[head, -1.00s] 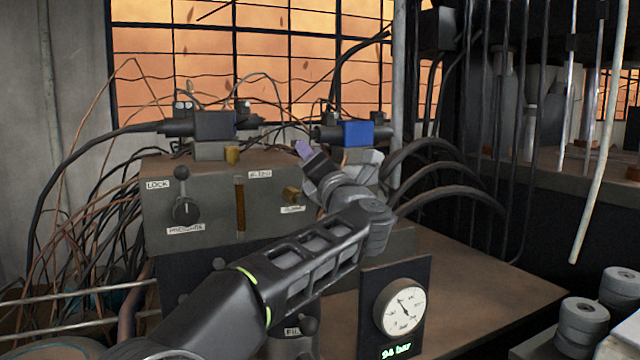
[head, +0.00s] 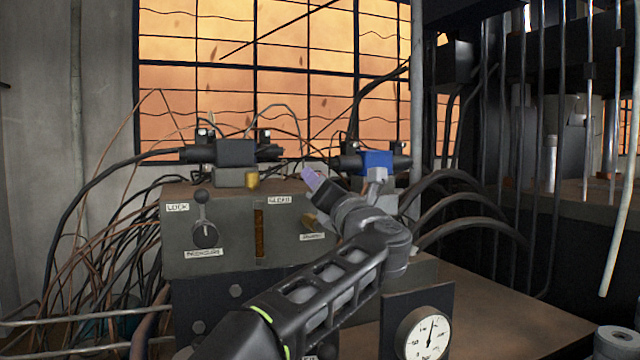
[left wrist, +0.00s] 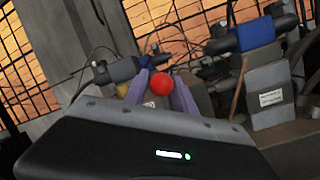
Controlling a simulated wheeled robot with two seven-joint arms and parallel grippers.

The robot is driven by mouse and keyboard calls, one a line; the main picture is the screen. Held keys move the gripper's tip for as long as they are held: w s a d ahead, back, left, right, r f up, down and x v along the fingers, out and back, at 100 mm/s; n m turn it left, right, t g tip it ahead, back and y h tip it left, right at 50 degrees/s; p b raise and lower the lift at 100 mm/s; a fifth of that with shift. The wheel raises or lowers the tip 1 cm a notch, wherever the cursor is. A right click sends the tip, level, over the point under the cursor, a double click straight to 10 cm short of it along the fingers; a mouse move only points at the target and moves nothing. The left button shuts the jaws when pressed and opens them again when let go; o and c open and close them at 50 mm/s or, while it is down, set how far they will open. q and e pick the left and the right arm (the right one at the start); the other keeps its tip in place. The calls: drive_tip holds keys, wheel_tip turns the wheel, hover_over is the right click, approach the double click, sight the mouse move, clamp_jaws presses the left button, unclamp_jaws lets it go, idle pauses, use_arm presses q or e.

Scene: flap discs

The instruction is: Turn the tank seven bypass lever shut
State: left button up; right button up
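My left gripper (head: 311,177) reaches over the grey control box (head: 215,262) from the front. Its two pale purple fingers (left wrist: 160,92) stand apart in the left wrist view. A red ball knob (left wrist: 159,84) shows between them, partly overlapping the right finger; whether they touch it I cannot tell. The red knob does not show in the head view, and its stem is hidden. The box carries a black-knobbed lever (head: 203,218) between labels reading LOCK and PRESSURE, and a brass fitting (head: 309,220) beside my wrist. My right gripper is not in view.
Thick black hoses (head: 450,205) curve out at right. A round gauge (head: 428,336) stands front right. The brown bench (head: 500,310) is clear at right.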

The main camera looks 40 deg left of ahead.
use_arm(q)
drive_tip(key=o, duration=0.3)
drive_tip(key=shift+o, duration=0.2)
drive_tip(key=shift+d, duration=0.1)
drive_tip(key=v, duration=0.7)
drive_tip(key=shift+s+d+f+b, duration=0.15)
drive_tip(key=shift+s+d+b, duration=0.05)
drive_tip(key=shift+d+b, duration=0.1)
